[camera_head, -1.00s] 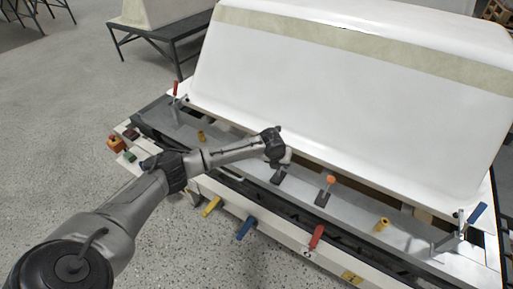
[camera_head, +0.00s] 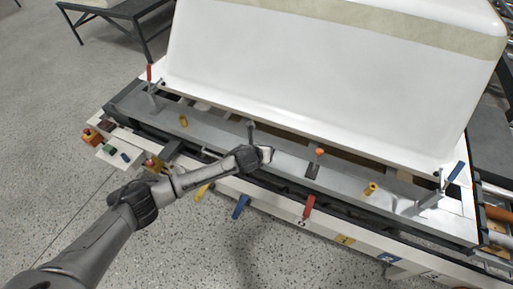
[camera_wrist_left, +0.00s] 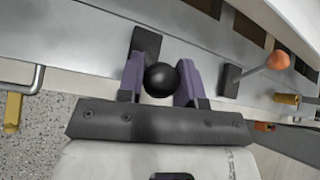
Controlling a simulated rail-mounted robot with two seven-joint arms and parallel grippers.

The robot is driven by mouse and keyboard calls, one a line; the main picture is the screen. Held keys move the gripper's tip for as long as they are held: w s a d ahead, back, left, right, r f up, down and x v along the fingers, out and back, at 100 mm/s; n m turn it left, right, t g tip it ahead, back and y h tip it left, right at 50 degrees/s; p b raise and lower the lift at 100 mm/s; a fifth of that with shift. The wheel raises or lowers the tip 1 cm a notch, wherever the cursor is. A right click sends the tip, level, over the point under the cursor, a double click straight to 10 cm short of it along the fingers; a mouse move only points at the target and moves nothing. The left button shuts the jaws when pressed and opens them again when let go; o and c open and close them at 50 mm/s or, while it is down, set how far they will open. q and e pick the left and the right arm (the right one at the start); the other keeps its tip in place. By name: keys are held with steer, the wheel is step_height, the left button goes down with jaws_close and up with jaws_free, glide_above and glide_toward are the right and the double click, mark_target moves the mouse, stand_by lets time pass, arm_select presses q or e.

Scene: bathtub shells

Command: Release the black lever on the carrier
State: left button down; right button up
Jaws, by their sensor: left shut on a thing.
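The black lever ends in a round black ball knob (camera_wrist_left: 162,79), seen in the left wrist view between the two purple fingers of my left gripper (camera_wrist_left: 160,84). The gripper is shut on this knob. The lever's dark mount (camera_wrist_left: 145,42) sits on the grey carrier rail just beyond the fingers. In the head view my left gripper (camera_head: 266,155) is at the near side of the carrier rail (camera_head: 215,133), on the near side of the dark mount (camera_head: 251,130). The fingers are too small there to make out. My right gripper is not in view.
A lever with an orange knob (camera_head: 320,152) stands just right. Yellow pegs (camera_head: 371,188), a red clamp handle (camera_head: 149,73) and a blue one (camera_head: 455,172) are on the rail. Red (camera_head: 309,206) and blue (camera_head: 241,206) handles line the front. A white tub shell (camera_head: 320,70) rises behind.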

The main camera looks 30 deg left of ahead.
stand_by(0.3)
arm_select(q)
steer(key=c, duration=0.8)
jaws_free()
steer(key=shift+s, duration=0.1)
steer(key=shift+s+r, duration=0.15)
steer(key=shift+r, duration=0.1)
steer(key=shift+p+v, duration=3)
steer(key=shift+v, duration=3.6)
steer(key=shift+f, duration=0.1)
